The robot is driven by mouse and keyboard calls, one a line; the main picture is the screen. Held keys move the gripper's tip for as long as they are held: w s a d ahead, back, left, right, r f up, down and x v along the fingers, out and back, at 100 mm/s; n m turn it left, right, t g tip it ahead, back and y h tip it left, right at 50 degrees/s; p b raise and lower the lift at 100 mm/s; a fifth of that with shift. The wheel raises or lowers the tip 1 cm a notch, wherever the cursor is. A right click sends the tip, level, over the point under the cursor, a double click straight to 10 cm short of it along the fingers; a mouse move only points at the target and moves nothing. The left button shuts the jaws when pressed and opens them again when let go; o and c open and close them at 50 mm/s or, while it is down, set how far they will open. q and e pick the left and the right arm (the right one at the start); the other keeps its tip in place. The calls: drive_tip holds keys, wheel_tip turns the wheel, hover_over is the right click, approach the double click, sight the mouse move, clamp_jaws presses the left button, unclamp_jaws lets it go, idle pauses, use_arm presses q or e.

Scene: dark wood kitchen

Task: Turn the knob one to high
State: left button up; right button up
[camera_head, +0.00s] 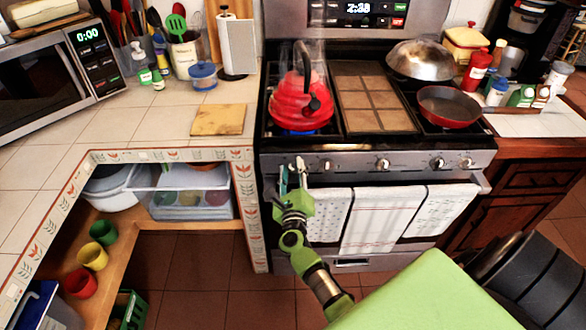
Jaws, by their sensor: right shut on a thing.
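The silver stove's front panel (350,160) carries a row of knobs. My right gripper (298,168) is at the left end of this row, its fingers shut on the leftmost knob. The fingers hide most of that knob, so its turn angle cannot be read. Other knobs show uncovered: one just to the right (325,164), a middle one (383,164) and two near the right end. A red kettle (302,103) stands on the left burner, with a blue glow beneath it. My left gripper is not in view.
Towels (381,218) hang from the oven handle right beside my right gripper. A pan (448,106) and a metal dome lid (420,59) are on the right burners. A tiled counter with a wooden board (218,119) lies to the left.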

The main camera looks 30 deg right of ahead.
drive_tip(key=shift+f+n, duration=0.1)
drive_tip(key=shift+n, duration=0.8)
drive_tip(key=o, duration=1.1)
drive_tip(key=shift+c, duration=0.2)
drive_tip(key=shift+a, duration=0.1)
drive_tip(key=v, duration=1.2)
